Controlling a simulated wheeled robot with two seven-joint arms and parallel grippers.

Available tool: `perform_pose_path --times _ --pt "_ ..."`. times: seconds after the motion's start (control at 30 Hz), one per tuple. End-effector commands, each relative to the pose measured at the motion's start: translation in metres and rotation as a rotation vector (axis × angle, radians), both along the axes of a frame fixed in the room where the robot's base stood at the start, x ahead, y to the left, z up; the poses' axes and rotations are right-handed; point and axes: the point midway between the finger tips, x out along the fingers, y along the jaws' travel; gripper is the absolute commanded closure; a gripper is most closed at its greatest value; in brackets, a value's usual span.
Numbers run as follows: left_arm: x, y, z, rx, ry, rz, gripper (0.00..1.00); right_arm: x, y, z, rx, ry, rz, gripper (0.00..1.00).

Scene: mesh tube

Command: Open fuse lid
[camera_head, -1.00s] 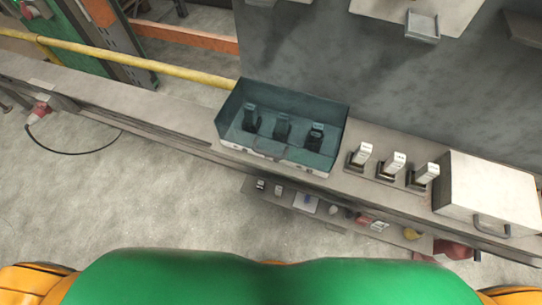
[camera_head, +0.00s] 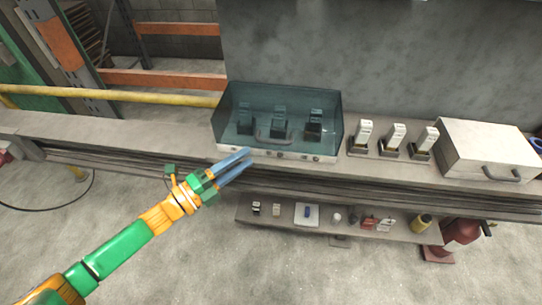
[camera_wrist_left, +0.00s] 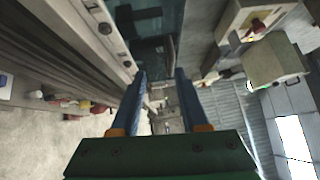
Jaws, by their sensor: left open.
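The fuse box on the bench has a transparent teal lid (camera_head: 277,100) with a grey handle (camera_head: 272,138) low on its front; the lid looks shut. Several dark fuse holders show through it, above a white base (camera_head: 300,156). My left gripper (camera_head: 247,158) is in front of the base's left part, below and left of the handle, its blue fingers pointing right. It is open and empty. In the left wrist view the two fingers (camera_wrist_left: 161,74) are apart, with the teal lid (camera_wrist_left: 150,22) beyond them. Contact with the box cannot be seen. My right gripper is out of view.
Three white-topped fuses (camera_head: 393,138) stand in holders right of the box. A pale metal box (camera_head: 485,150) with a handle is further right. A lower shelf (camera_head: 335,219) holds several small items. A grey panel (camera_head: 390,60) rises behind; the bench's left stretch is clear.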

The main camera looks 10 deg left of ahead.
Motion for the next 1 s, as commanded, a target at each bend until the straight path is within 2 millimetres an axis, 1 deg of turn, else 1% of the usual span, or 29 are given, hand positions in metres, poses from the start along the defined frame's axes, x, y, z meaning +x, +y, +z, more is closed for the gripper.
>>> perform_pose_path --times 0.03,0.07,0.13,0.2,0.4,0.53,0.73,0.77,0.8,0.87,0.9,0.93,1.0 --pt "-0.003 -0.005 0.003 0.016 -0.039 -0.027 0.55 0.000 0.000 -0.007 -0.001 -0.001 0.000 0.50" --pt "-0.005 -0.008 0.007 0.023 -0.059 -0.041 0.55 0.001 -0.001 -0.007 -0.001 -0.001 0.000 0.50" --pt "-0.001 -0.016 0.014 0.028 -0.080 -0.054 0.55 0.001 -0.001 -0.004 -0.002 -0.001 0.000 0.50" --pt "0.009 -0.026 0.019 0.028 -0.081 -0.053 0.55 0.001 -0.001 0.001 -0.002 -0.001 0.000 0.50" --pt "0.035 -0.052 0.021 0.025 -0.076 -0.052 0.55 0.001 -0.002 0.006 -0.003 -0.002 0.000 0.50" --pt "0.042 -0.059 0.021 0.028 -0.072 -0.050 0.55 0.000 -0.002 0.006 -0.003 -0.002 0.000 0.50" --pt "0.042 -0.059 0.020 0.028 -0.071 -0.050 0.55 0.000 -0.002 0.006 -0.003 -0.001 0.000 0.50" --pt "0.042 -0.059 0.020 0.028 -0.071 -0.050 0.61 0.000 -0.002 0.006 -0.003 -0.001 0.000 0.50" --pt "0.042 -0.059 0.020 0.028 -0.071 -0.050 0.71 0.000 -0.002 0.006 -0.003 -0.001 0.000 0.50" --pt "0.042 -0.059 0.020 0.027 -0.070 -0.050 0.88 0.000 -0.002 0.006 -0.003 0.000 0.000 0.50" --pt "0.042 -0.059 0.020 0.027 -0.070 -0.050 0.98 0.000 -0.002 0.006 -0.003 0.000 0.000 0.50" --pt "0.042 -0.059 0.020 0.027 -0.070 -0.050 1.00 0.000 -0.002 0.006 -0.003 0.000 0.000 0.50" --pt "0.042 -0.059 0.020 0.027 -0.070 -0.049 1.00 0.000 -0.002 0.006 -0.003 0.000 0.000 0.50"
